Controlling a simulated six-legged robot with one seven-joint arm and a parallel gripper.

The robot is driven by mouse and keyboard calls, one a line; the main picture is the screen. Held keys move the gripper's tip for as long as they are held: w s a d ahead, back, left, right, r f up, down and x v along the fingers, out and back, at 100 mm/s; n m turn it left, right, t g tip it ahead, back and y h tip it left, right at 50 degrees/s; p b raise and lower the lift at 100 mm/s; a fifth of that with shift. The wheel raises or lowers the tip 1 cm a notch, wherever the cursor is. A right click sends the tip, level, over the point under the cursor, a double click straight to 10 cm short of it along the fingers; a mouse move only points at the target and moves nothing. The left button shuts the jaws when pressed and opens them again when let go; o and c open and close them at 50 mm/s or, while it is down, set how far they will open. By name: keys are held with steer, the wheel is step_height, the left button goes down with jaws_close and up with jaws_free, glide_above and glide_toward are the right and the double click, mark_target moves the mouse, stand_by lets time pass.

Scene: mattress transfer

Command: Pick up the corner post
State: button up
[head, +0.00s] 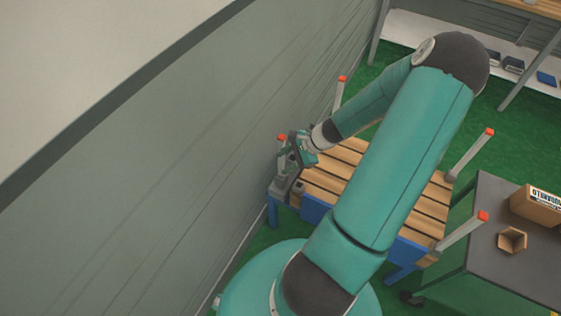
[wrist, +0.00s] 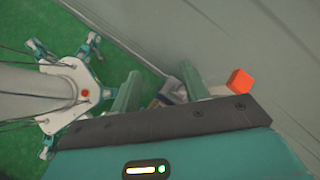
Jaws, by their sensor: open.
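Grey corner posts with orange-red caps stand at the corners of a slatted wooden platform (head: 340,172) with a blue frame. The left near post (head: 282,147) is beside my gripper (head: 287,162), close to the wall. In the wrist view, my gripper (wrist: 158,87) has its two green fingers apart with a gap between them. That post's orange cap (wrist: 240,81) shows just right of the right finger, which hides part of the shaft. I cannot tell whether they touch. Other posts stand at the far left (head: 339,92), far right (head: 470,153) and near right (head: 460,232).
A grey wall (head: 180,150) runs close along the platform's left side. A dark grey cart (head: 515,250) at the right carries a cardboard box (head: 538,205) and a small open wooden piece (head: 512,240). A shelf unit (head: 420,28) stands behind on the green floor.

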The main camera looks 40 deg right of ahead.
mark_target(284, 158)
steer(key=s+d+f+m+t+h, duration=0.2)
steer(key=d+f+m+t, duration=0.4)
steer(key=d+m, duration=0.3)
steer(key=shift+m, duration=0.6)
steer(key=x, duration=0.9)
steer(key=shift+s+a, duration=0.1)
steer(key=shift+a, duration=0.1)
steer(key=x, duration=0.5)
steer(key=shift+d+f, duration=0.2)
steer(key=shift+d, duration=0.05)
steer(key=shift+c, duration=0.3)
jaws_close()
